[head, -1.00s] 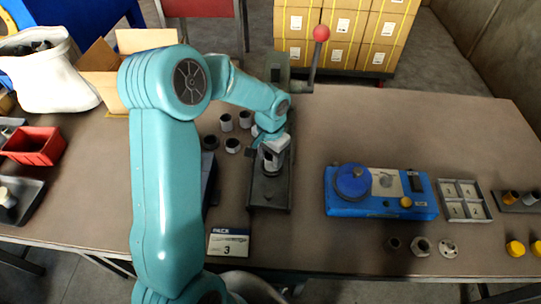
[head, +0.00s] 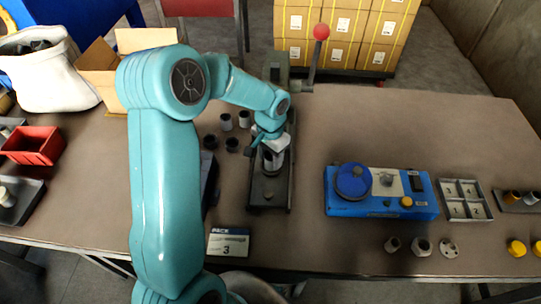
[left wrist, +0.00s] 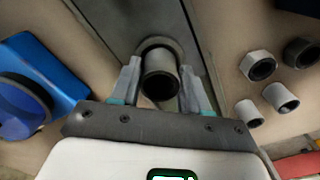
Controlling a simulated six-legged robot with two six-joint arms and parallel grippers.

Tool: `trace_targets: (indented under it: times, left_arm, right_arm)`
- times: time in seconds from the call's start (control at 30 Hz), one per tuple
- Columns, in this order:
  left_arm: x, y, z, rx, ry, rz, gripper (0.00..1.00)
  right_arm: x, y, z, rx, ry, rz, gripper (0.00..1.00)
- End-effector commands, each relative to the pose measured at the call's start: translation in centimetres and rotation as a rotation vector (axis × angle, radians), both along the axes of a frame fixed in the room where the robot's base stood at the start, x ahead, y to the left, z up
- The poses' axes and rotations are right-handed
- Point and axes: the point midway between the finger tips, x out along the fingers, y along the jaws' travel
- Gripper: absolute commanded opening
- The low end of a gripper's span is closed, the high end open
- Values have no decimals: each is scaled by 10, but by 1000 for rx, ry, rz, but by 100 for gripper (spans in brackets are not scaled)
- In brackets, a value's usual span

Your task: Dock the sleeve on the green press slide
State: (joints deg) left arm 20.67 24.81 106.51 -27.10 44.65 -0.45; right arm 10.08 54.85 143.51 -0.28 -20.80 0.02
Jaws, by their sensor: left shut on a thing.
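My left gripper (head: 271,152) is shut on a grey hollow sleeve (left wrist: 160,84), one finger on each side of it in the left wrist view. In the head view the sleeve (head: 270,163) is partly hidden by the fingers. It is over the dark grey-green press slide (head: 267,192), a long narrow plate that also shows in the left wrist view (left wrist: 130,22). A round ring-like rim (left wrist: 158,43) shows on the plate just behind the sleeve. I cannot tell whether the sleeve touches it. My right gripper is not in view.
Several loose sleeves (head: 226,122) stand left of the slide. The press lever with a red ball (head: 321,32) rises behind it. The table between slide and blue fixture is clear.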

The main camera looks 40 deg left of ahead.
Motion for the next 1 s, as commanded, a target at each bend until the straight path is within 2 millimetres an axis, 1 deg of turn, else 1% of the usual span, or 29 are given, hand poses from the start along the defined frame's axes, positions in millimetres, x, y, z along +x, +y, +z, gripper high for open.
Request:
trace_targets:
  times: [0.37,0.97,1.0]
  left_arm:
    - [0,0,-1,0,-1,0,5]
    - [0,0,-13,0,-1,0,5]
    - [0,0,-12,0,-1,0,56]
  right_arm:
    - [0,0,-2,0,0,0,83]
    - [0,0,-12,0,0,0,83]
    - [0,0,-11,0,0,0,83]
